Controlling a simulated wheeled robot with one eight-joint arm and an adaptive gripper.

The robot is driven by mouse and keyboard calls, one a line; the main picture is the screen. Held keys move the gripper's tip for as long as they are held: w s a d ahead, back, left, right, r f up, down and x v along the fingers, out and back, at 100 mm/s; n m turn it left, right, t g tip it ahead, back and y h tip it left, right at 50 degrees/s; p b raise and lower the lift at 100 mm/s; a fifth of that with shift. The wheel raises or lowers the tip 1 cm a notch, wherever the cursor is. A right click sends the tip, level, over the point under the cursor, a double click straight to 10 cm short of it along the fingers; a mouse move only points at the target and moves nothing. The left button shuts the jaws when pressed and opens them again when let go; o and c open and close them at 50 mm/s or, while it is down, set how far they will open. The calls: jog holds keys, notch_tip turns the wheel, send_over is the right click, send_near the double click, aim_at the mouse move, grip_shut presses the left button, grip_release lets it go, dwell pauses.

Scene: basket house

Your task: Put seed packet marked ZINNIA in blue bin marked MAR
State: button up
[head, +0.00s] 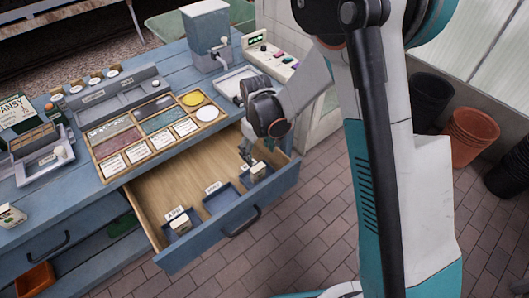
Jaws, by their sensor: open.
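My gripper (246,157) is open, pointing down over the right end of the open drawer. It is close to the right blue bin (257,181), which holds a small pale packet (258,170). I cannot tell whether the fingers touch this packet. The middle blue bin (222,203) looks empty. The left blue bin (179,233) holds another pale packet (181,225). Each bin has a small white label, too small to read surely. Another pale packet (12,215) stands on the bench at the left edge. I cannot read ZINNIA on any packet.
The drawer (160,200) is pulled out from the blue bench, with bare wooden floor behind the bins. A sectioned wooden tray (101,171) lies on the bench above it. A grey dispenser (207,35) stands behind. Black and terracotta pots (472,135) stand on the floor at right.

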jog(key=s+d+r+m+t, duration=0.2)
jog(key=s+d+r, duration=0.25)
jog(key=r, duration=0.55)
jog(key=s+d+r+m+t, duration=0.1)
jog(key=s+d+r, duration=0.3)
jog(key=r, duration=0.5)
jog(key=s+d+r+m+t, duration=0.2)
jog(key=s+d+r, duration=0.1)
jog(key=s, duration=0.3)
jog(key=s+d+r+m+t, duration=0.1)
jog(key=s+d+r+t, duration=0.1)
jog(key=s+d, duration=0.3)
jog(key=shift+s+r+m, duration=0.4)
jog(key=shift+s+r, duration=0.2)
jog(key=shift+r, duration=0.1)
